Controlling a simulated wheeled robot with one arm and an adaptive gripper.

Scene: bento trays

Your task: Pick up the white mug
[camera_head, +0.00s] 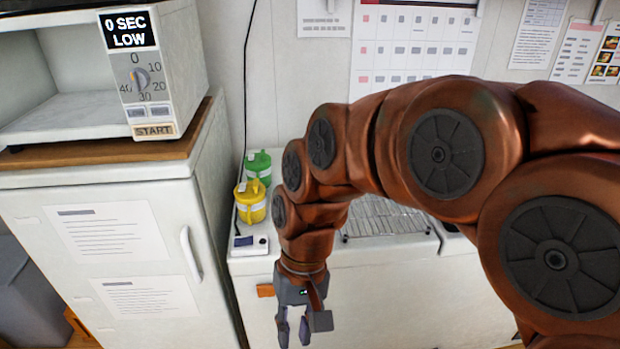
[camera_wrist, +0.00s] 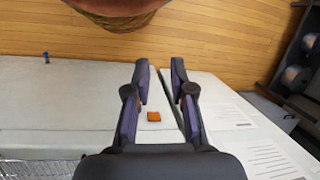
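I see no white mug in either view. My gripper (camera_head: 293,335) points down in front of the white counter's front face (camera_head: 400,300), at the bottom of the head view. In the wrist view my gripper (camera_wrist: 160,75) has its two dark fingers apart with nothing between them. My arm covers part of the counter top and the wall behind it.
A yellow container (camera_head: 250,205) and a green container (camera_head: 258,168) stand on the counter, left of my arm. A wire rack (camera_head: 385,218) lies behind my arm. A white fridge (camera_head: 120,250) carries a microwave (camera_head: 165,85). An orange block (camera_wrist: 153,116) shows near my fingers.

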